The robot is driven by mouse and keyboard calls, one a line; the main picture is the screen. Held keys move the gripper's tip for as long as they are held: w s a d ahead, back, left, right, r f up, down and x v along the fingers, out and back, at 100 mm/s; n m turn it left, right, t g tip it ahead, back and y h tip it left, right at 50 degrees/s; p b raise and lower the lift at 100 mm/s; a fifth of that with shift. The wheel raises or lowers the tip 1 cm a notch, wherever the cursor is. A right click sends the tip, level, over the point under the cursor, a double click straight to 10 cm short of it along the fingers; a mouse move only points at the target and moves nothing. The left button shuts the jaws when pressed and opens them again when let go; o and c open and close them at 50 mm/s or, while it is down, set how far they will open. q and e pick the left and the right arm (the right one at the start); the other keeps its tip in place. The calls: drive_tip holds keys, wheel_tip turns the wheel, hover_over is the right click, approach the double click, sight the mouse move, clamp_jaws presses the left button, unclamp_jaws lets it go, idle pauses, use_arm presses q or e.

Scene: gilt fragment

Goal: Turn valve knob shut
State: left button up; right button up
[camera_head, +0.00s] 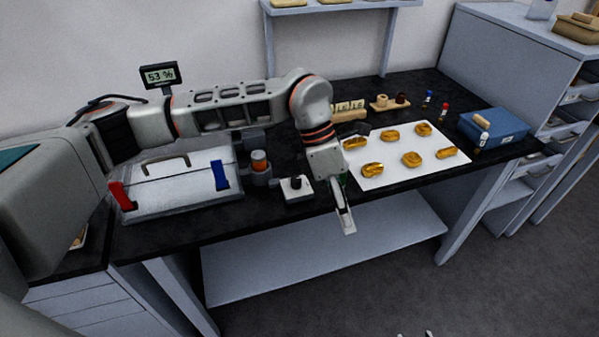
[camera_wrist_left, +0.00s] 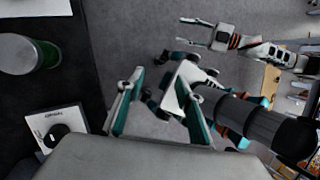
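A small white box with a black round knob (camera_head: 296,183) stands near the table's front edge, right of the metal case. It is the likeliest valve knob. In the left wrist view the black knob (camera_wrist_left: 56,131) sits on its white plate at lower left; the printed label is too small to read. My left gripper (camera_head: 345,218) points down past the table's front edge, right of the knob and apart from it. Its fingers (camera_wrist_left: 160,85) are spread and empty. My right gripper (camera_wrist_left: 190,32) shows in the left wrist view, fingers apart over the floor, away from the table.
A metal case (camera_head: 180,187) with red and blue latches is at left, beside an amber-topped cylinder (camera_head: 260,164). A white sheet (camera_head: 394,178) bears several golden pieces. A blue box (camera_head: 493,130) stands at right. A display (camera_head: 160,75) reads 53 %.

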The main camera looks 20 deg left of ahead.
sight(297, 179)
use_arm(q)
drive_tip(key=w+a+r+t+y, duration=0.1)
drive_tip(key=w+a+r, duration=0.1)
drive_tip(key=w+a, duration=0.1)
drive_tip(key=w+a+r+t+y, duration=0.1)
drive_tip(key=w+a+y, duration=0.1)
drive_tip(key=a, duration=0.3)
drive_tip(key=w+a+r+n+y, duration=0.1)
drive_tip(key=w+a+r, duration=0.1)
drive_tip(key=w+a, duration=0.2)
drive_tip(key=shift+w+a+r+t+y, duration=0.15)
drive_tip(key=shift+a+r+t+y, duration=0.2)
drive_tip(key=shift+a, duration=0.2)
drive_tip(key=shift+f, duration=3.85)
clamp_jaws()
